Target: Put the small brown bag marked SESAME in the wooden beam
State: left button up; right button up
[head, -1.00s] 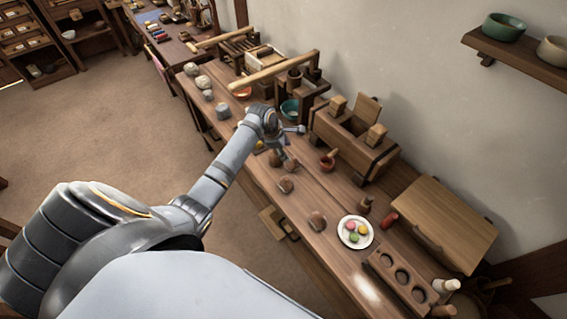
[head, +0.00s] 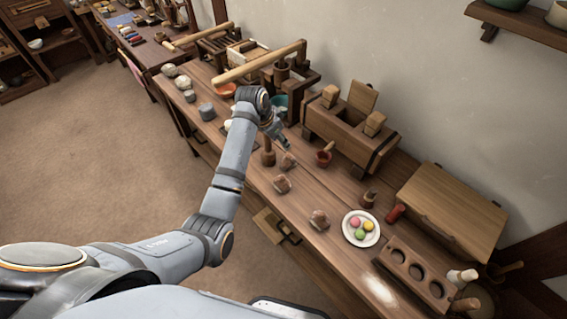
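Several small brown lumps that look like bags stand on the long wooden bench: one (head: 288,161) just below my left gripper, one (head: 282,184) nearer, and one (head: 319,220) closer to the plate. No SESAME mark is readable on any of them. My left gripper (head: 283,139) hangs over the bench, close to the farthest bag; it is too small to see whether its fingers are apart. A wooden block with round holes (head: 415,271) lies at the lower right, and a heavy wooden trough with upright blocks (head: 345,131) stands at the back; I cannot tell which is the beam. My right gripper is out of view.
A white plate (head: 361,228) with coloured balls, a red mortar (head: 323,158) and a dark wooden peg-like piece (head: 267,152) stand on the bench. A slanted wooden board (head: 450,210) is at right. A lever press (head: 262,63) stands behind my gripper. Open floor lies left.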

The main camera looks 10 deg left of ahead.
pick_arm(q)
send_over(288, 155)
jog(key=s+a, duration=0.1)
jog(key=s, duration=0.1)
jog(key=f, duration=0.4)
jog(key=shift+w+f, duration=0.25)
jog(key=shift+f, duration=0.15)
jog(key=shift+s+x, duration=0.15)
jog(key=shift+x, duration=1.2)
jog(key=shift+s+x, duration=0.15)
jog(key=shift+x, duration=1.15)
jog(key=shift+a+f, duration=0.15)
grip_shut()
